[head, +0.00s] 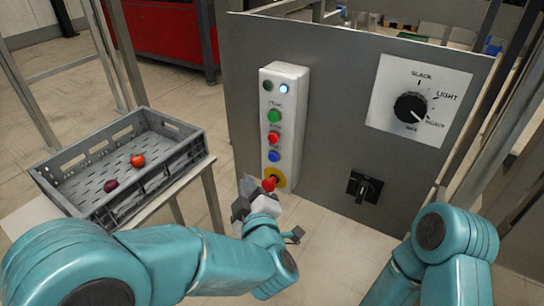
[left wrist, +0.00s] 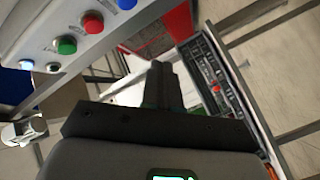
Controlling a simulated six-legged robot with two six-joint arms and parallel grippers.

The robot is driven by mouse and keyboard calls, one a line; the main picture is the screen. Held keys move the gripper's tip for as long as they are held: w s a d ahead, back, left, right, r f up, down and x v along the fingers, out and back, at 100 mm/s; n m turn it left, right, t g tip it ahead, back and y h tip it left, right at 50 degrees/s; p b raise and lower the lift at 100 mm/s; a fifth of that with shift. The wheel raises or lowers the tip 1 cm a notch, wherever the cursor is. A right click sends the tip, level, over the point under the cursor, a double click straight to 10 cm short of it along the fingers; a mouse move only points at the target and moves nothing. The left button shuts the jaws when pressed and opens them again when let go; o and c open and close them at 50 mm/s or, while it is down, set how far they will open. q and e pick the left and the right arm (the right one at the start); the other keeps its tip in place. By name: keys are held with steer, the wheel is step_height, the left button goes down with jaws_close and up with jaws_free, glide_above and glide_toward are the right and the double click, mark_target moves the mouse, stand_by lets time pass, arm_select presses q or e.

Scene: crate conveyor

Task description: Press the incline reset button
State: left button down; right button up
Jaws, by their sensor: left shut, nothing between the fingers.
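A white control box (head: 285,125) is mounted on a grey panel. Down its front are a dark lamp and a lit lamp, a green button (head: 274,116), a red button (head: 274,138), a blue button (head: 274,156) and a red mushroom knob (head: 269,184) on yellow. The button labels are too small to read, so I cannot tell which is incline reset. In the left wrist view the green button (left wrist: 66,45), red button (left wrist: 93,22) and blue button (left wrist: 127,3) show. My left gripper (head: 247,187) is shut and empty, beside the mushroom knob; contact is unclear. My right gripper is hidden.
A grey crate (head: 185,150) with a red and a dark round item stands on a stand at left. A large dial (head: 410,107) and a black rotary switch (head: 364,188) are on the grey panel, right of the box. My right arm is at lower right.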

mark_target(273, 158)
arm_select(q)
steer(key=w+d+p, duration=0.1)
steer(key=w+d, duration=0.3)
steer(key=w, duration=0.1)
steer(key=shift+w, duration=0.3)
stand_by(1.9)
steer(key=shift+w+d, duration=0.2)
steer(key=shift+w, duration=0.15)
steer(key=shift+w+d, duration=0.3)
steer(key=shift+w, duration=0.05)
stand_by(0.6)
steer(key=shift+s+a, duration=0.1)
steer(key=shift+s, duration=0.05)
steer(key=shift+s+a, duration=0.4)
steer(key=shift+s, duration=0.15)
steer(key=shift+b, duration=0.3)
